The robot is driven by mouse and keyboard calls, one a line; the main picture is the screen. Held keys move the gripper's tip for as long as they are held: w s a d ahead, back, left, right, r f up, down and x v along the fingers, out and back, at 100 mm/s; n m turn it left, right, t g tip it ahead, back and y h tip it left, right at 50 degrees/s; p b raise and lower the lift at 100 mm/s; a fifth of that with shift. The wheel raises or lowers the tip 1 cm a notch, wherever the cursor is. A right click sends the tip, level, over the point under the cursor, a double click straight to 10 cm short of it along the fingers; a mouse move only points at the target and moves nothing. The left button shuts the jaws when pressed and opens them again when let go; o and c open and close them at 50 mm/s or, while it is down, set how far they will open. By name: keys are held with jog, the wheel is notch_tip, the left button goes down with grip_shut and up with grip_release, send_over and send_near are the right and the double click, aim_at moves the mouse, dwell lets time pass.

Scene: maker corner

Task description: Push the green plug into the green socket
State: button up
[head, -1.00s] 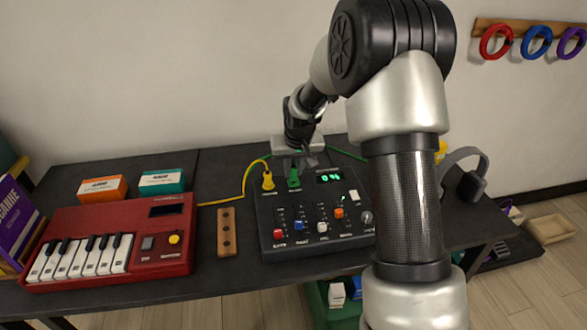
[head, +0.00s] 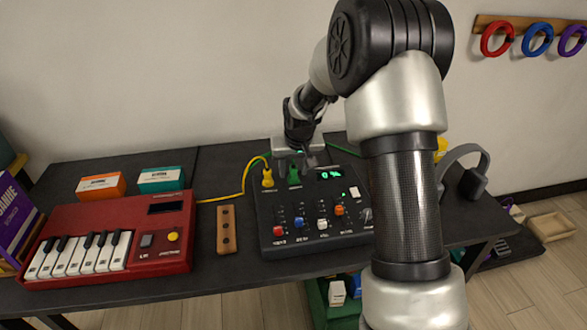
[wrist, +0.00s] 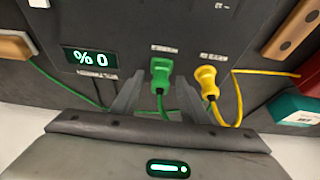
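The green plug (head: 294,176) stands upright at the back edge of the black mixer (head: 265,222), beside the yellow plug (head: 268,180). In the wrist view the green plug (wrist: 161,71) sits against the mixer's panel, its green cable running back towards me. The green socket is hidden under the plug, so its exact depth cannot be told. My gripper (head: 308,158) is just behind and to the right of the plug. In the wrist view its two fingers (wrist: 158,90) are apart, one on each side of the plug and cable, with visible gaps. It holds nothing.
The yellow plug (wrist: 207,82) is close beside the right finger in the wrist view. A lit display (head: 329,174) is on the mixer. A red keyboard (head: 120,212), a wooden block with holes (head: 226,230) and two small boxes stand to the left. Headphones (head: 465,175) stand at the right.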

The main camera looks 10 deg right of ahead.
jog(key=shift+r, duration=0.1)
jog(key=p+v, duration=0.3)
jog(key=v, duration=1.4)
jog(key=shift+r, duration=0.15)
jog(key=s+r, duration=0.8)
jog(key=s, duration=0.7)
jog(key=s+t, duration=0.1)
jog(key=s, duration=1.3)
notch_tip(320, 180, up, 18)
jog(key=p, duration=1.8)
jog(key=shift+s, duration=0.2)
